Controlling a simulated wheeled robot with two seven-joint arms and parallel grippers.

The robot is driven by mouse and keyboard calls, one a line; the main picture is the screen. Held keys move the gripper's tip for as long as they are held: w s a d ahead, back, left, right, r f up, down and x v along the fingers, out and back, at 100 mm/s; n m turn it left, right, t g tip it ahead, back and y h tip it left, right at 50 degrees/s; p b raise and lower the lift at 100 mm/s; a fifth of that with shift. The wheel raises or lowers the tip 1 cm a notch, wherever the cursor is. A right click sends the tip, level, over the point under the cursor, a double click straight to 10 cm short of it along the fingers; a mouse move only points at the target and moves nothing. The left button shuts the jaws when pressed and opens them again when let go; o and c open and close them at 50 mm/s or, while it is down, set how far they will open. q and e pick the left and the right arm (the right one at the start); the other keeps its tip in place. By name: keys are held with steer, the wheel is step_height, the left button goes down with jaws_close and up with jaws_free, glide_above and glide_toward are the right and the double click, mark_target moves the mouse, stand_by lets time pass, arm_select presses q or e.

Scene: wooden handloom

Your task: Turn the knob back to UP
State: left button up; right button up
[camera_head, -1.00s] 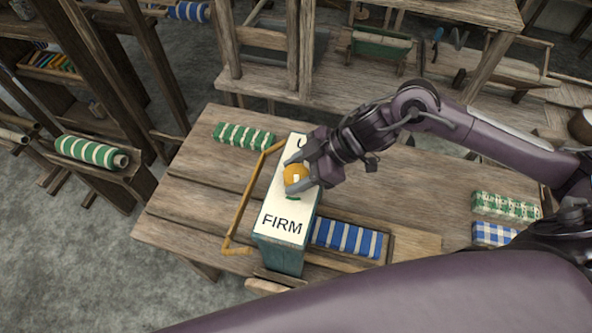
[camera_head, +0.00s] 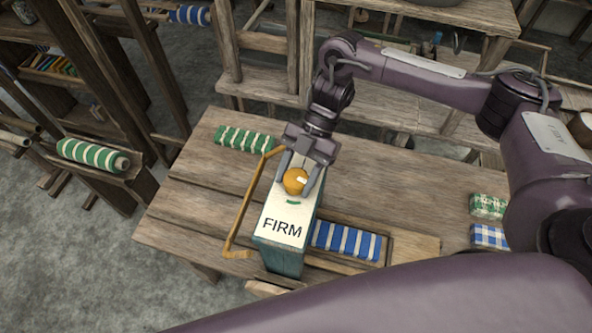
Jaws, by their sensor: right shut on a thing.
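The orange knob (camera_head: 292,184) sits on the cream top plate of a teal box on the wooden table. A pale mark on the knob faces right in the picture. The plate's near end reads FIRM (camera_head: 282,228), and a short green mark lies just below the knob. The plate's far end is hidden behind my right gripper (camera_head: 297,178), so the UP label cannot be read. That gripper comes down from the far side, with one finger on the left and one on the right of the knob, shut on it. My left gripper is out of view.
A bent orange-brown rod (camera_head: 241,215) runs along the box's left side. A green-striped bundle (camera_head: 244,139) lies behind it, and a blue-striped bundle (camera_head: 345,241) lies right of the box. Green and blue checked cloths (camera_head: 488,237) lie at the right. The table's middle right is mostly clear.

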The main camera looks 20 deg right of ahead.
steer(key=n+g+h, duration=0.1)
steer(key=n, duration=0.1)
steer(key=n+g+h, duration=0.1)
steer(key=n+h, duration=0.1)
steer(key=n, duration=0.1)
steer(key=shift+w+a+n+g+p, duration=0.1)
steer(key=shift+n+g+p, duration=0.2)
steer(key=shift+p, duration=0.05)
steer(key=n+h+b, duration=0.1)
steer(key=n+h, duration=0.4)
steer(key=n, duration=0.1)
stand_by(0.4)
steer(key=o, duration=1)
steer(key=shift+c, duration=0.2)
steer(key=shift+g, duration=0.3)
